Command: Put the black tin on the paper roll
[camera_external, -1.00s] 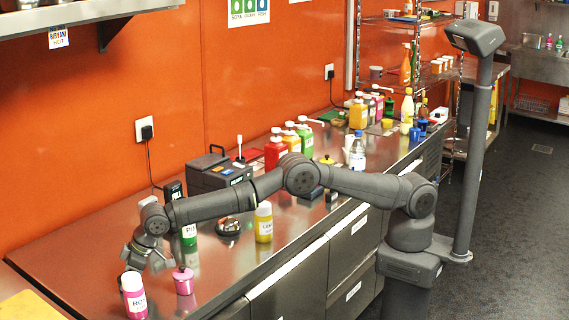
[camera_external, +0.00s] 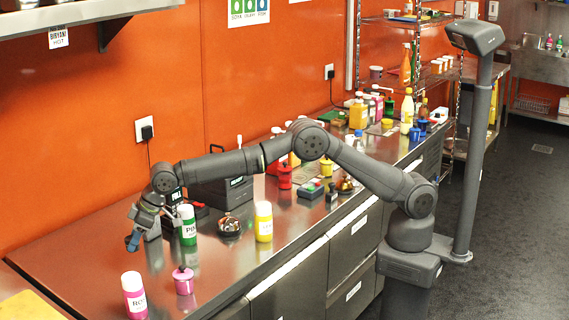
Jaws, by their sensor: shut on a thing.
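My gripper (camera_external: 137,232) hangs above the left part of the steel counter, left of a green-labelled bottle. A small dark, bluish item (camera_external: 133,242) shows at its fingertips, and the jaws are closed on it. It is too small and too covered by the fingers to make out its shape. It fits the black tin best. I cannot clearly pick out the paper roll.
A green bottle (camera_external: 187,226) stands just right of my gripper. A pink bottle (camera_external: 134,297) and a pink lidded pot (camera_external: 183,281) stand near the front. A dark round item (camera_external: 229,227) and a yellow bottle (camera_external: 264,222) stand further right. The far-left counter is clear.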

